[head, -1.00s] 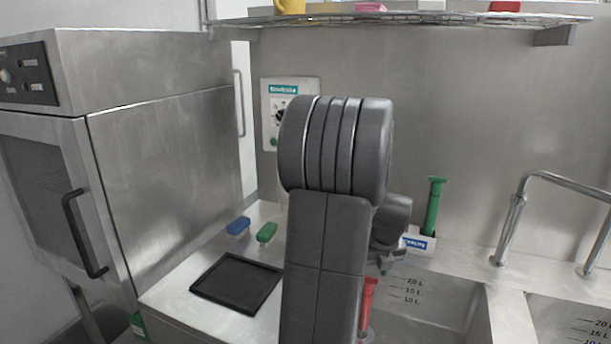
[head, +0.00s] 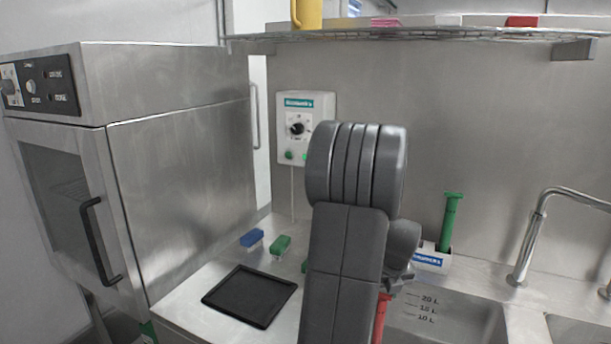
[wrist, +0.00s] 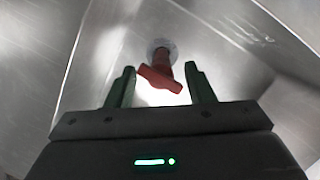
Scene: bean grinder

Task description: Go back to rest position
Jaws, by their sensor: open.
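My gripper (wrist: 160,84) shows in the wrist view with its two green fingers apart. A red handled tool (wrist: 160,75) shows between and beyond the fingertips, and I cannot tell how far off it is. In the head view the red tool (head: 381,318) stands at the left side of the sink, partly behind my arm. My arm is raised in the middle of the head view and hides most of the gripper. No object is seen held in the fingers.
A steel oven (head: 180,170) stands at the left. A black tray (head: 250,295), a blue brush (head: 252,238) and a green brush (head: 280,246) lie on the counter. A green tool (head: 449,222) stands in a white holder (head: 430,259). A tap (head: 530,240) rises at the right. A wire shelf (head: 420,34) hangs above.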

